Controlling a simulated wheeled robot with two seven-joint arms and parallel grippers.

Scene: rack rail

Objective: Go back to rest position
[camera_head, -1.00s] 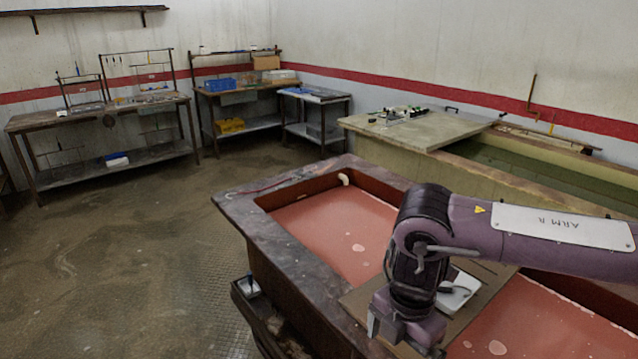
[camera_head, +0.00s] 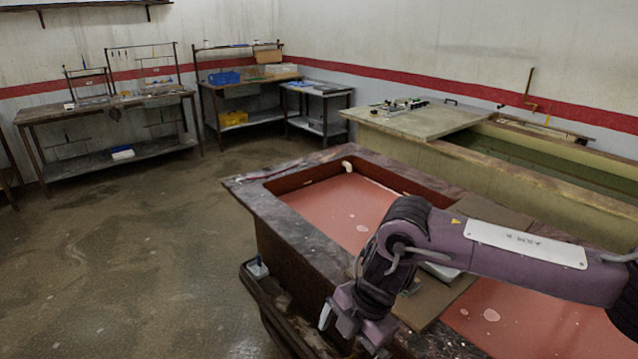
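My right arm (camera_head: 525,247), with "ARM R" on a white plate, reaches in from the right. It bends down at a dark elbow-like joint (camera_head: 395,240). My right gripper (camera_head: 354,336) hangs at the bottom, over the near edge of the red-lined tank. Its pale fingers stand apart and I see nothing held between them; the lower finger is partly cut off by the picture edge. My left gripper is not in view.
The tank's dark rim (camera_head: 290,215) lies beneath the arm. A brown board (camera_head: 455,290) with a white item (camera_head: 440,271) crosses it. A greenish tank (camera_head: 560,175) and workbenches (camera_head: 100,107) stand behind. The floor (camera_head: 130,260) at left is clear.

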